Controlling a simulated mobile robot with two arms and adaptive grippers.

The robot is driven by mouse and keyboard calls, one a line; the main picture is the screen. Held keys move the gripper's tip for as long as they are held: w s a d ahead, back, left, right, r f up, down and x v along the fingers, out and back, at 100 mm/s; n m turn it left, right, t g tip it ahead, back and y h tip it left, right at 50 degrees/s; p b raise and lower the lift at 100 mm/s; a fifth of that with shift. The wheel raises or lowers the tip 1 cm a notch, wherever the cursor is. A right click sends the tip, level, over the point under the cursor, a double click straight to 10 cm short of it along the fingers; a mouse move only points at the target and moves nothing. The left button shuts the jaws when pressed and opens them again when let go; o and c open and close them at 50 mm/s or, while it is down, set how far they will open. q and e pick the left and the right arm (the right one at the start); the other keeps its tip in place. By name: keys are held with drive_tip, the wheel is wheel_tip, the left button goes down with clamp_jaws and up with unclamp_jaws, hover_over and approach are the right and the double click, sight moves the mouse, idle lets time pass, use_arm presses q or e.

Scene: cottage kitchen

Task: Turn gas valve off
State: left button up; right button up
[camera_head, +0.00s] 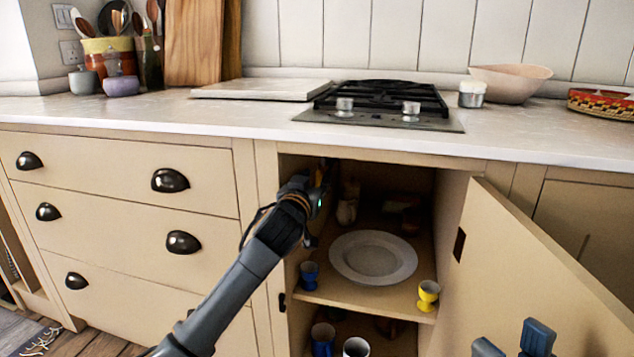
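The gas valve cannot be made out; the upper left inside of the open cabinet is partly hidden by my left gripper. My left gripper (324,174) reaches into the cabinet's upper left corner, close to its left wall and under the countertop. Its fingers are small and dark there, so I cannot tell whether they are open or shut, or touching anything. My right gripper (512,341) shows only at the bottom edge, in front of the open cabinet door (540,265). Its two fingers are apart with nothing visible between them. The gas hob (383,122) sits on the counter above the cabinet.
The cabinet shelf (345,291) holds a white plate (373,257), a blue cup (309,275) and a yellow cup (428,295). More cups stand below. The open door blocks the right side. Drawers (110,175) are closed at left. A bowl (508,83) stands on the counter.

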use_arm(q)
drive_tip(key=shift+x, duration=1)
drive_tip(key=shift+c, duration=0.4)
clamp_jaws()
